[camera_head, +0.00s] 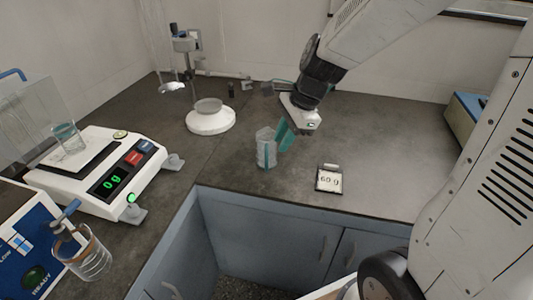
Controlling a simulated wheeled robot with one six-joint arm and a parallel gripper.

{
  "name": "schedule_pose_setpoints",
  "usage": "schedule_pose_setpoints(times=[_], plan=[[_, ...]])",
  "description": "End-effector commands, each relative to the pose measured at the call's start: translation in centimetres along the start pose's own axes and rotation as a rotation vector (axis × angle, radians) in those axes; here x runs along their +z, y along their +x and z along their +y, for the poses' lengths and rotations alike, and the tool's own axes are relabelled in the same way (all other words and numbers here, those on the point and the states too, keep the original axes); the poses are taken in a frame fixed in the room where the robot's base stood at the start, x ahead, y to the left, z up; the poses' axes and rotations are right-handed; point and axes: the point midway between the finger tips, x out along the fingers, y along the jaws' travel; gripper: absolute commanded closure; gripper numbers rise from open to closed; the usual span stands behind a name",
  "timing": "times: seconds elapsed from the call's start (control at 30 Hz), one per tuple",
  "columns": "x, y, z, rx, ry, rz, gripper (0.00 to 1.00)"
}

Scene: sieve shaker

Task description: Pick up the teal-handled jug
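The teal-handled jug (264,150) is a clear, upright vessel on the dark counter near its front edge, left of the card. Its teal handle (285,136) points up and right, toward my arm. My gripper (296,128) is at the handle, just to the right of the jug and above the counter. The fingertips are small and partly hidden by the handle and the white gripper body, so I cannot tell whether they are open or closed on it.
A white-based stand (211,122) is behind left. A balance (128,178) holding a clear beaker (69,138) and a blue-handled jug (92,262) are at left.

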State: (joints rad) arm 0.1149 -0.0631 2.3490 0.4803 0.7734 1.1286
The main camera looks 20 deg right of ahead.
Motion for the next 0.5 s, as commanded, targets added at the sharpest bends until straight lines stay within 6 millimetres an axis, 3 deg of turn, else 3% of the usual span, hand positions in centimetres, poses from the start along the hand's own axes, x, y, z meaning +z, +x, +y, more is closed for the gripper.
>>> schedule_pose_setpoints(times=[0.03, 0.2, 0.5], plan=[[-0.9, 1.6, -1.1, 0.0, 0.125, -0.008, 0.78], [-2.9, 5.0, -3.8, -0.023, 0.44, -0.024, 0.78], [-3.7, 8.2, -4.7, -0.031, 0.57, -0.029, 0.78]])
